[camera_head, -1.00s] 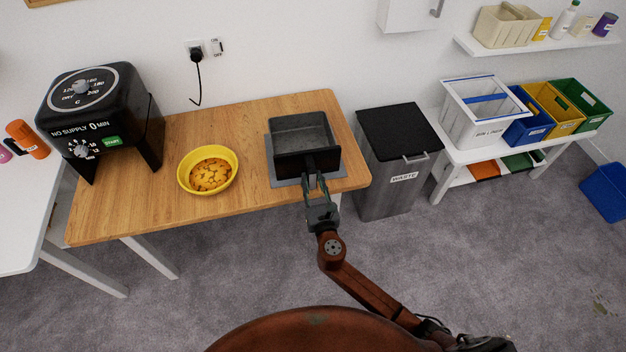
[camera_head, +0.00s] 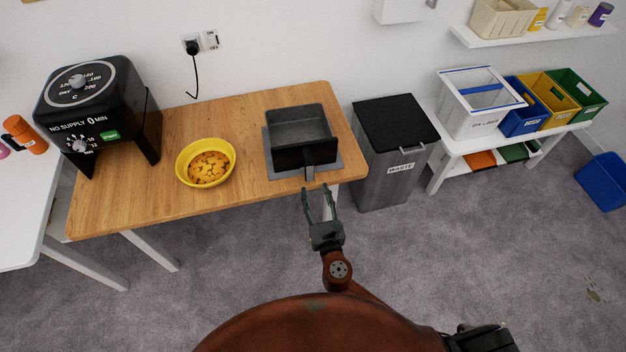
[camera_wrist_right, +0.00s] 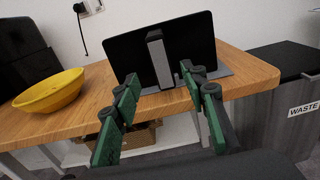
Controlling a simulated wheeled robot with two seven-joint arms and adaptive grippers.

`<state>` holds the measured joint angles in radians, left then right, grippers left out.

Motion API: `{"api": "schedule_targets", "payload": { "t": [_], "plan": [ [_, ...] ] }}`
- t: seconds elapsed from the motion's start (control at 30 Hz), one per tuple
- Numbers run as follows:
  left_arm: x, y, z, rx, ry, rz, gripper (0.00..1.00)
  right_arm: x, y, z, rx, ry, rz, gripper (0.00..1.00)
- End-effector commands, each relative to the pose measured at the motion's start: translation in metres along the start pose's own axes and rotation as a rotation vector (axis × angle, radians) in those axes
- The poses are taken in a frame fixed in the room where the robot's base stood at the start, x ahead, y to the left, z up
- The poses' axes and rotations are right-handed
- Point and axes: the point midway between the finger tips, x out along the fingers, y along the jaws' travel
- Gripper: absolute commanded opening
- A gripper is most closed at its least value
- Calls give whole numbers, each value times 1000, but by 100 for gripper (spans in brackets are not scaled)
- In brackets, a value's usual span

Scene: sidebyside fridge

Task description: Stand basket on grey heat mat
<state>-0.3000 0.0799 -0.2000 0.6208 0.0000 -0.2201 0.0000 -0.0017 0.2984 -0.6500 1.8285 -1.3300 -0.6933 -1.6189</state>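The black basket (camera_head: 300,137) stands upright on the grey heat mat (camera_head: 272,165) at the right end of the wooden table. Its handle (camera_head: 310,170) points towards me, over the table's front edge. The mat shows around the basket's sides. My right gripper (camera_head: 318,190) is open and empty, in front of the handle and apart from it. In the right wrist view the basket (camera_wrist_right: 187,48) and its handle (camera_wrist_right: 158,58) are beyond the two green fingers (camera_wrist_right: 160,82), with nothing between the fingers. My left gripper is not in view.
A yellow bowl of orange-brown pieces (camera_head: 184,171) stands left of the basket. The black air fryer (camera_head: 95,115) is at the table's left end. A grey waste bin (camera_head: 392,165) stands close to the table's right side. The floor in front is clear.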

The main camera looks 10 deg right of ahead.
Motion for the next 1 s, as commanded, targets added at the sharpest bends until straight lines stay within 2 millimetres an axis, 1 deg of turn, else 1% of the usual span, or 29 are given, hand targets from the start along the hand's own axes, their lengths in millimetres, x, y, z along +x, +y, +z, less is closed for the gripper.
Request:
{"api": "schedule_targets", "payload": {
  "t": [0.03, 0.1, 0.2, 0.33, 0.5, 0.57, 0.63, 0.67, 0.77, 0.8, 0.87, 0.9, 0.97, 1.0],
  "plan": [
    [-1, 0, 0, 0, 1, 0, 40, -9, -1, 0, 0, 2, -1, 40],
    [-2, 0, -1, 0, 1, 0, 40, -17, -1, 0, -1, 1, -1, 40],
    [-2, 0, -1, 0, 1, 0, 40, -25, -1, 0, 0, 0, -1, 40],
    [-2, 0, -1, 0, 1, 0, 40, -30, 0, 0, 0, -1, 0, 40],
    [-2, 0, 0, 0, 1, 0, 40, -30, 0, 0, 1, 0, 0, 40],
    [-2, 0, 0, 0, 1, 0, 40, -28, -2, -6, 11, 12, -2, 40],
    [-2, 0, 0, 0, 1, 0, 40, -25, -7, -26, 49, 51, -10, 40],
    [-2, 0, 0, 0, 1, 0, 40, -24, -11, -39, 78, 79, -16, 40],
    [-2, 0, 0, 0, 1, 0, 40, -20, -31, -107, 229, 211, -60, 40],
    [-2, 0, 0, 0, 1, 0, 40, -22, -43, -142, 311, 275, -91, 40],
    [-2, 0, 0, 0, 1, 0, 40, -30, -62, -198, 452, 375, -154, 40],
    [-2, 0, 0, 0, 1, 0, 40, -39, -75, -234, 549, 436, -205, 40],
    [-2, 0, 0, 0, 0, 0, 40, -57, -95, -287, 697, 519, -295, 40],
    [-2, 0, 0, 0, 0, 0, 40, -72, -107, -320, 798, 567, -363, 40]
  ]
}}
